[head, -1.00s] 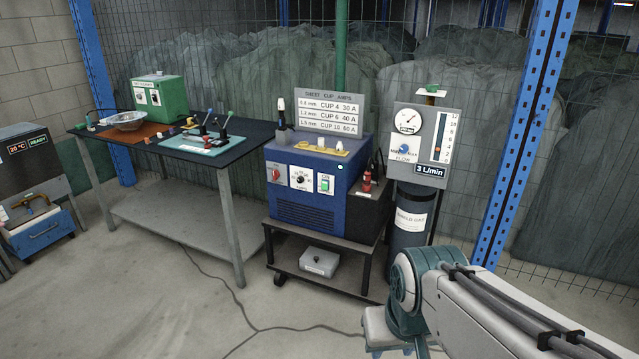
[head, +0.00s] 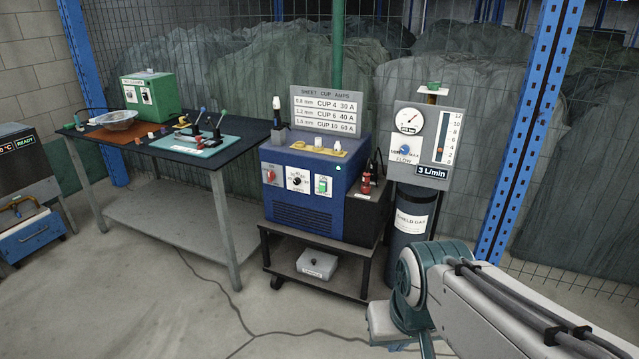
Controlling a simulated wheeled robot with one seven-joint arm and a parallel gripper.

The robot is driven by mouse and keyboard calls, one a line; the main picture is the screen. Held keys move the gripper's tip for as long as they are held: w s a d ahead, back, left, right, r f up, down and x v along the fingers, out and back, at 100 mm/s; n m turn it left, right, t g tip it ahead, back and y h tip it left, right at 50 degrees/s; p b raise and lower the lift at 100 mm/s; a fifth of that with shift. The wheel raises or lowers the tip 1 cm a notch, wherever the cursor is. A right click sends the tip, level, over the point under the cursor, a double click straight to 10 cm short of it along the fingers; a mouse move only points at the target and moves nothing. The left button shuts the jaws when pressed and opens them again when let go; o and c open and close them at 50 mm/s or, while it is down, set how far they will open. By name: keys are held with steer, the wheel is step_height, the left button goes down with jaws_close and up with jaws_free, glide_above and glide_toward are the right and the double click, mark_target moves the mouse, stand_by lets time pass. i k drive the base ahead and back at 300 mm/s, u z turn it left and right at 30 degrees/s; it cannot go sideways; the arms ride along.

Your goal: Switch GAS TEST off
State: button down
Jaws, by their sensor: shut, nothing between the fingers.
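A blue welding machine (head: 308,209) stands on a black cart in the middle of the head view. Its front has a red control (head: 269,177) at the left, a white dial panel with a black knob (head: 297,181) in the middle and a green rocker switch (head: 323,185) at the right. The lettering by these controls is too small to read, so I cannot tell which one is GAS TEST or how it is set. My gripper is out of view; only my arm shows, at the lower right, in front of the cart's right side.
A gas cylinder (head: 409,225) with a flow panel (head: 420,120) reading 3 L/min stands right of the machine. A dark workbench (head: 195,171) is at the left. Cables cross the otherwise open floor in front.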

mark_target(322, 185)
steer(key=z, duration=0.15)
steer(key=i, duration=1.85)
steer(key=u, duration=0.4)
